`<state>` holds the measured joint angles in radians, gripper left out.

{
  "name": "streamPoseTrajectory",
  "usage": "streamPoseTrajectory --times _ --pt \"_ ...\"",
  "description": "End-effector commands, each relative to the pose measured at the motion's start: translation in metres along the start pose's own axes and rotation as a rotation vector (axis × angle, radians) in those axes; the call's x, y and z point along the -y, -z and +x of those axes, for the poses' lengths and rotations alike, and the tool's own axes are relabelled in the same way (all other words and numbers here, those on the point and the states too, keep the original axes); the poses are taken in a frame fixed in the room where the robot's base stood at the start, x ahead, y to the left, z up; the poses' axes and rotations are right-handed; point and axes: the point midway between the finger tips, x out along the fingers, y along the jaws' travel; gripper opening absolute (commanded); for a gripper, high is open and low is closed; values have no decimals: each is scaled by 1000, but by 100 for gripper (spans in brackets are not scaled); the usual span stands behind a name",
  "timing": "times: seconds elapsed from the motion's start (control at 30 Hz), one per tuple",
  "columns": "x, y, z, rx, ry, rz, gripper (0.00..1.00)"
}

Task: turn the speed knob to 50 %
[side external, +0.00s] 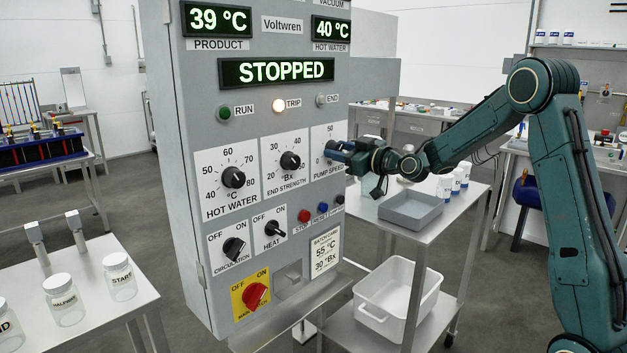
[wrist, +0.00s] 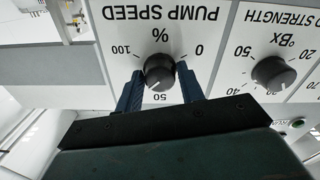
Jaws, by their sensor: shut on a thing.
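The pump speed knob (wrist: 159,70) is a round black knob on a white plate marked 0, 50 and 100 %. The wrist view shows it upside down, between the two blue fingers of my gripper (wrist: 160,84). The fingers are shut on the knob, one on each side. A light pointer mark seems to show on the knob's side toward the 50, but its exact angle is hard to tell. In the side view my gripper (side external: 338,152) reaches the pump speed plate (side external: 328,132) from the right and hides the knob.
The end strength knob (side external: 290,161) is close beside it. The hot water knob (side external: 233,177), heat switch (side external: 275,231) and red main switch (side external: 255,295) share the panel. The display (side external: 277,71) reads STOPPED and the trip lamp (side external: 279,106) glows. A cart with a grey tray (side external: 411,212) stands below my arm.

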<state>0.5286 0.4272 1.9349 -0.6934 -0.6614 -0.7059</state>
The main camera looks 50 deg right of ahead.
Motion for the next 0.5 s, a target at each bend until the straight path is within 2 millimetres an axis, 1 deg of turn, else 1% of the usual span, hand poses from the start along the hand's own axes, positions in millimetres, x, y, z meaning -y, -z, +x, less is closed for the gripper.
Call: streamPoseTrajectory --times 0.5 --pt "0 0 0 1 0 -487 15"
